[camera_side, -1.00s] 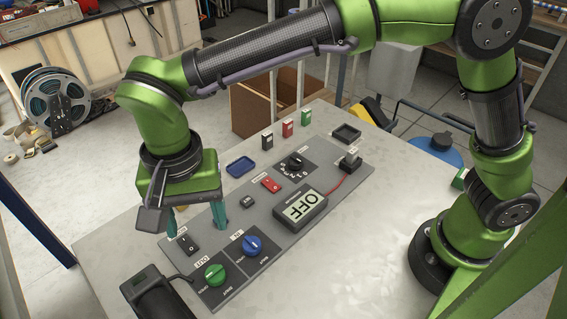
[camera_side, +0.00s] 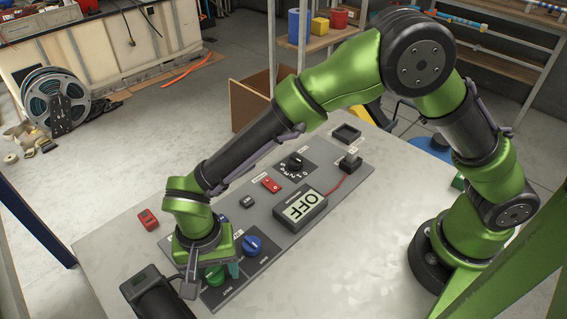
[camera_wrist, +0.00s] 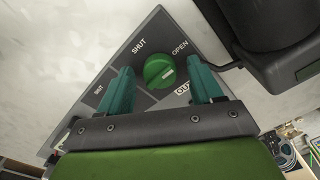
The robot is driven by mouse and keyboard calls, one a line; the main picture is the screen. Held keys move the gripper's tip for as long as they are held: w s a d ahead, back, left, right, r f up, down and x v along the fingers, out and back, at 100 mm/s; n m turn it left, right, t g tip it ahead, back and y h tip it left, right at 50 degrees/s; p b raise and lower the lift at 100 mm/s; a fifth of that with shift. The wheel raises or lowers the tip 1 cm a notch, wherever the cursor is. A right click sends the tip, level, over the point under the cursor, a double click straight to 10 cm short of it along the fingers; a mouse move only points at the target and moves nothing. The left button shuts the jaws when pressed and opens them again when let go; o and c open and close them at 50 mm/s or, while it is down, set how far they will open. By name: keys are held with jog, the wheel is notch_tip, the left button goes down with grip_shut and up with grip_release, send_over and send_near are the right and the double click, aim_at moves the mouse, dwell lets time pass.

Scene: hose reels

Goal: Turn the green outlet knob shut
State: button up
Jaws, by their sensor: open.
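The green outlet knob (camera_wrist: 159,70) shows whole in the wrist view, on a dark plate lettered SHUT and OPEN. Its pale mark points right and slightly down in that view, not at SHUT. My gripper (camera_wrist: 161,67) is open, with one teal finger on each side of the knob. Gaps show between fingers and knob; how low the fingertips reach is hard to tell. In the side view my gripper (camera_side: 212,277) is over the green knob (camera_side: 216,275), which is partly hidden by it.
A blue knob (camera_side: 252,245) is close beside my gripper on the grey panel. Bare table is free at the front right.

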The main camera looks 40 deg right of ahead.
jog(key=c, duration=1.1)
jog(key=shift+o, duration=0.2)
jog(key=shift+n, duration=0.3)
jog(key=n, duration=0.3)
jog(key=shift+n, duration=0.4)
jog(key=n, duration=0.4)
jog(key=shift+n, duration=0.3)
jog(key=n, duration=0.4)
jog(key=shift+r, duration=0.1)
jog(key=shift+n, duration=2.5)
